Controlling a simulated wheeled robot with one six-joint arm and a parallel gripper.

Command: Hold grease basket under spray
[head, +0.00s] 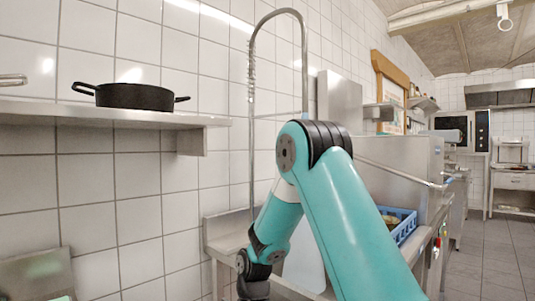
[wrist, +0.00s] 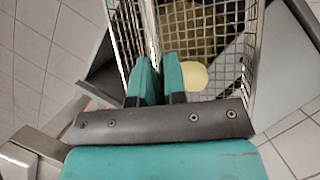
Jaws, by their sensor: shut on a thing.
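The grease basket (wrist: 205,40), a metal wire-mesh basket, fills the upper middle of the wrist view. Pale yellow patches show through or inside its mesh. My gripper (wrist: 158,72) has its two teal fingers shut on a metal bar at the basket's near side. The spray (head: 281,11) is a tall arched metal pipe with a coil spring on its left side, against the tiled wall in the head view. Its lower end is hidden behind my arm. The basket does not show in the head view, where my arm runs down out of the frame.
A steel counter (head: 222,238) stands at the wall behind my arm. A blue crate (head: 402,226) sits to the right by a steel machine. A black pan (head: 135,96) stands on a wall shelf (head: 60,108) at left. The tiled floor at far right is clear.

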